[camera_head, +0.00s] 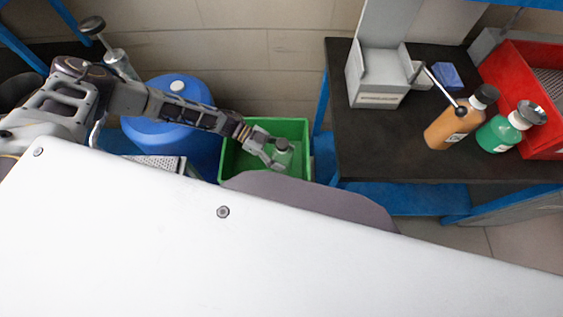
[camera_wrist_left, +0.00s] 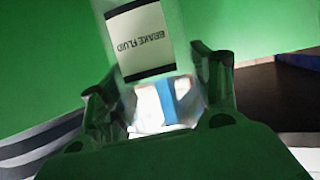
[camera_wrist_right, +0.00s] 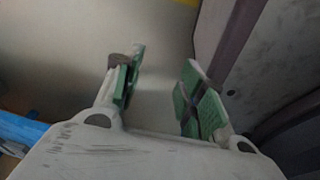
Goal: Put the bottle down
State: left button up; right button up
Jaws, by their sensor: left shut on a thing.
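My left gripper (camera_head: 268,152) reaches into the green crate (camera_head: 229,165) and is shut on a clear bottle (camera_head: 284,157) with a grey cap. In the left wrist view the bottle (camera_wrist_left: 178,30) stands between the two fingers and carries a pale "BRAKE FLUID" label, which appears upside down. Green crate surfaces surround it there. I cannot tell whether the bottle touches the crate floor. My right gripper (camera_wrist_right: 160,82) shows only in the right wrist view, with its green-padded fingers apart and nothing between them.
A blue drum (camera_head: 170,135) stands left of the crate. A black-topped bench (camera_head: 375,140) on the right holds an orange bottle (camera_head: 452,128), a green bottle (camera_head: 499,133), a grey box stand (camera_head: 378,85) and a red bin (camera_head: 510,70). A white panel fills the foreground.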

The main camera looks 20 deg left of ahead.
aim_at(291, 167)
pick_arm(q)
jog(key=shift+f, duration=0.9)
notch_tip(291, 167, down, 3)
jog(key=shift+r+b, duration=0.2)
jog(key=shift+b, duration=0.35)
jog(key=shift+f, duration=0.2)
pick_arm(e)
jog(key=shift+w+a, duration=0.6)
jog(key=shift+w, duration=0.3)
pick_arm(q)
jog(key=o, duration=1)
jog(key=shift+s, duration=0.1)
pick_arm(e)
jog(key=shift+w+a+r, duration=0.1)
jog(key=shift+r, duration=0.05)
pick_arm(q)
jog(key=shift+r, duration=0.1)
